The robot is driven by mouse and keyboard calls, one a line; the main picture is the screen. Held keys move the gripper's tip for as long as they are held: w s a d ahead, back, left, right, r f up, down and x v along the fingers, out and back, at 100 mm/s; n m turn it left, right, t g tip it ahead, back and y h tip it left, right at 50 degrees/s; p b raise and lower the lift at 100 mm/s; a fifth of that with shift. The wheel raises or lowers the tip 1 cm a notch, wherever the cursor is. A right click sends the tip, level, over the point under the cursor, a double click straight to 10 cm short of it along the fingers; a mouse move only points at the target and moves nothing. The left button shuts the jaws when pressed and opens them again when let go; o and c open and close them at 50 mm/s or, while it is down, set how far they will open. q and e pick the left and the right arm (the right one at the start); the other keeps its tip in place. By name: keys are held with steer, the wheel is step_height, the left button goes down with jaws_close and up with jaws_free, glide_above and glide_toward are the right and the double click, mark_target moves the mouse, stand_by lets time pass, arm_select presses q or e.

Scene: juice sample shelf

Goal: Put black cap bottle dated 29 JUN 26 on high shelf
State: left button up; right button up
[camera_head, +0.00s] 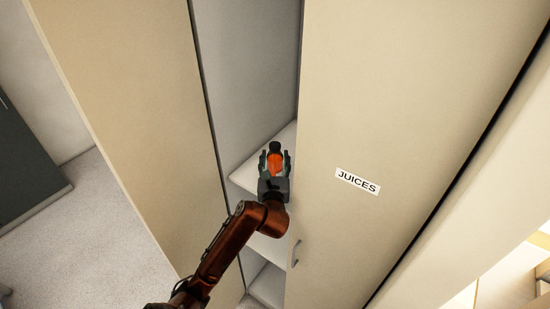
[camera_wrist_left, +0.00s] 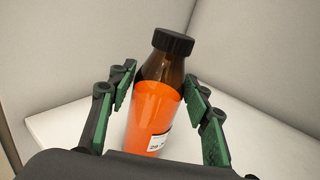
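A brown bottle with a black cap and orange juice (camera_wrist_left: 152,108) stands between the fingers of my left gripper (camera_wrist_left: 160,85) in the left wrist view. It leans slightly in the picture. Its white label is partly cut off, with "29" legible and the rest of the date hidden. The upper finger pads sit close on both sides of the bottle; I cannot tell whether they press on it. In the head view the left gripper (camera_head: 275,165) and the bottle (camera_head: 275,162) are at an upper white shelf (camera_head: 247,176) in the open cabinet. The bottle's base is hidden. My right gripper is not in view.
A cabinet door labelled JUICES (camera_head: 358,181) stands to the right of the opening, with a tall beige panel (camera_head: 130,70) to the left. Lower shelves (camera_head: 268,248) show below the gripper. The shelf surface (camera_wrist_left: 265,145) around the bottle looks clear.

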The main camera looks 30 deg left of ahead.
mark_target(274, 163)
arm_select(q)
steer(key=shift+o, duration=1.3)
steer(key=shift+s+d+r, duration=0.1)
steer(key=shift+s+r, duration=0.05)
steer(key=b+v, duration=0.1)
steer(key=v, duration=0.6)
steer(key=shift+s, duration=0.1)
